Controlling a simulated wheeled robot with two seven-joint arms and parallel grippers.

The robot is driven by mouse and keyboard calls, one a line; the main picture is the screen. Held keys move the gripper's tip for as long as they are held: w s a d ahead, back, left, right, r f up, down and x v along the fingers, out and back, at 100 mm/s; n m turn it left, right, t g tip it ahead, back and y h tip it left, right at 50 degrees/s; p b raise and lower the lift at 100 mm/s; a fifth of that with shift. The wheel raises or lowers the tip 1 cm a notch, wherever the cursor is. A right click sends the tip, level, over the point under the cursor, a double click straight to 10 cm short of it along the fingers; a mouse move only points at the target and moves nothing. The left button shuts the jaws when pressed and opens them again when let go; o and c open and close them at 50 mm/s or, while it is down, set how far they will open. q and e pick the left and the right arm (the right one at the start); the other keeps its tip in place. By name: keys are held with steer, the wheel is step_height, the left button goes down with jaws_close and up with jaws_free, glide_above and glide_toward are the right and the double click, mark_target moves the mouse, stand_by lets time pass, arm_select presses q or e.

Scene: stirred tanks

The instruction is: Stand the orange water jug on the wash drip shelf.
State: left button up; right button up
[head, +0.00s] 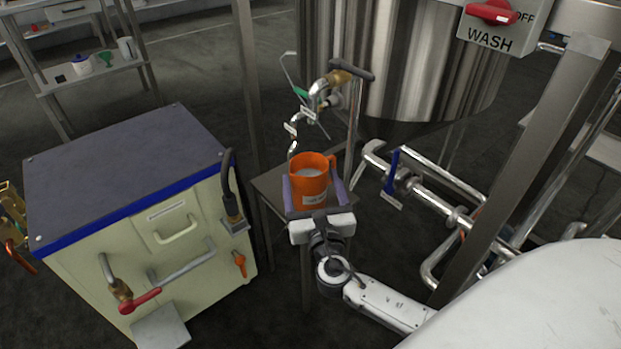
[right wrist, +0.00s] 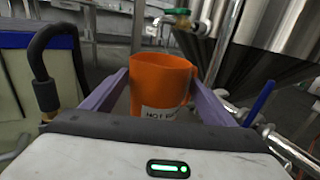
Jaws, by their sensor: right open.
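The orange jug (head: 309,184) stands upright on a small dark shelf (head: 268,184) below a brass and steel tap (head: 328,88), in front of the large steel tank. Its handle is on its right side, and a pale label shows low on its front. In the head view its inside looks pale. My right gripper (head: 315,190) is open, with one purple finger on either side of the jug. In the right wrist view the jug (right wrist: 160,84) sits between the spread fingers, with a gap at the left finger. My left gripper is not in view.
A cream cabinet with a dark top (head: 120,165) stands to the left, with a red-handled tap on its front. Steel pipes with a blue-handled valve (head: 392,172) run to the right. A WASH sign with a red knob (head: 491,12) is at top right.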

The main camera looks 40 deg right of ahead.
steer(key=p+v, duration=0.1)
steer(key=v, duration=0.9)
steer(key=shift+s+p, duration=0.25)
steer(key=shift+p, duration=0.05)
steer(key=shift+a, duration=0.15)
